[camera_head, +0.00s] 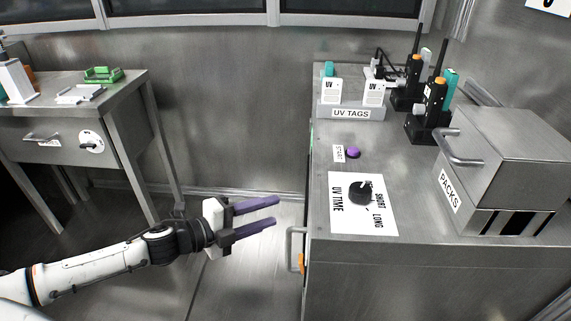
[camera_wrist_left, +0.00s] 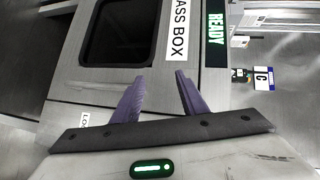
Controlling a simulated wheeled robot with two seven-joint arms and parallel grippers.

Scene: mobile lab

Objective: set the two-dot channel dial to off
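Two black handheld radios with antennas and orange tops stand in black holders on the right-hand bench: the nearer radio (camera_head: 434,103) and the farther radio (camera_head: 412,72). Dot marks and dial positions on them are too small to read. My left gripper (camera_head: 276,212) is open and empty, with purple fingers pointing right, left of the bench and well away from the radios. In the left wrist view the open fingers (camera_wrist_left: 160,82) face a grey panel. My right gripper is not in view.
A black UV TIME dial (camera_head: 360,191) sits on a white plate, near a purple START button (camera_head: 353,152). The PACKS box (camera_head: 508,165) stands right of the radios. UV tags (camera_head: 351,113) are behind. A PASS BOX panel (camera_wrist_left: 155,58) shows in the wrist view.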

